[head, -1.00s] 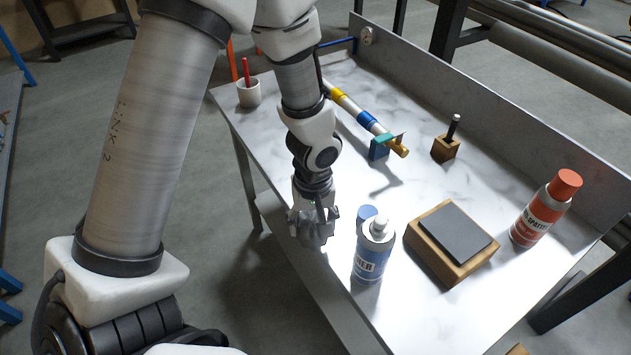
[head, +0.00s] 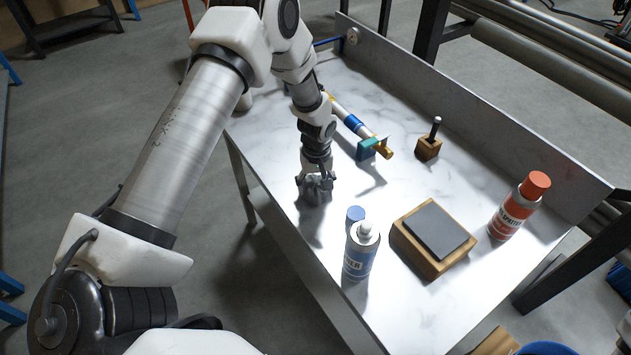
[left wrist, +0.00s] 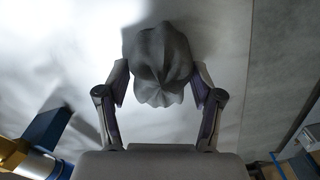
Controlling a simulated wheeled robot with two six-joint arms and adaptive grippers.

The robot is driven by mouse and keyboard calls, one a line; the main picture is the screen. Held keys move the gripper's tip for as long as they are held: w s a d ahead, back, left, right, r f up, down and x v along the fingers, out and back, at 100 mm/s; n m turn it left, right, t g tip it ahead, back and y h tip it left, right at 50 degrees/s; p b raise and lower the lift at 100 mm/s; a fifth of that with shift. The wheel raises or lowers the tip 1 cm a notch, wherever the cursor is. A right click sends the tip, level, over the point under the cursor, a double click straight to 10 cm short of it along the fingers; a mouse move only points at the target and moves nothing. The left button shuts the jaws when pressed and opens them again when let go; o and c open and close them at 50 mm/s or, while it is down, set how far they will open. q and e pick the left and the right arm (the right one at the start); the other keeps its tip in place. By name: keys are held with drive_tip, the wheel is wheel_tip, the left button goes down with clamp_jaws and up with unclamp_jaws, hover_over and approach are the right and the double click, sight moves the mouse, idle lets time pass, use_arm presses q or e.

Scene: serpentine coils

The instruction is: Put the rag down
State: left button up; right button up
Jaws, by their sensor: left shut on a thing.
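My left gripper (head: 317,184) is over the left part of the marble-topped table (head: 290,222), pointing down. In the left wrist view its fingers (left wrist: 160,95) are shut on a bunched grey rag (left wrist: 160,62). In the head view the rag (head: 314,192) shows as a small grey bundle under the fingers, with a shadow close below it. I cannot tell whether the rag touches the tabletop. My right gripper is not in view.
A blue-labelled spray can (head: 361,252) with a blue cap (head: 355,214) behind it stands nearest the gripper. A wooden block with a grey slab (head: 432,238), a red can (head: 518,207), a small wooden holder (head: 429,148) and a banded rod (head: 352,122) on a teal stand (head: 367,149) are around.

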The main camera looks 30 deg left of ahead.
sight(317, 183)
use_arm(q)
drive_tip(key=shift+f, duration=0.2)
drive_tip(key=o, duration=1.1)
drive_tip(key=shift+r, duration=0.1)
wheel_tip(317, 183, up, 12)
drive_tip(key=b, duration=0.3)
drive_tip(key=shift+d+r, duration=0.1)
drive_tip(key=shift+r, duration=0.05)
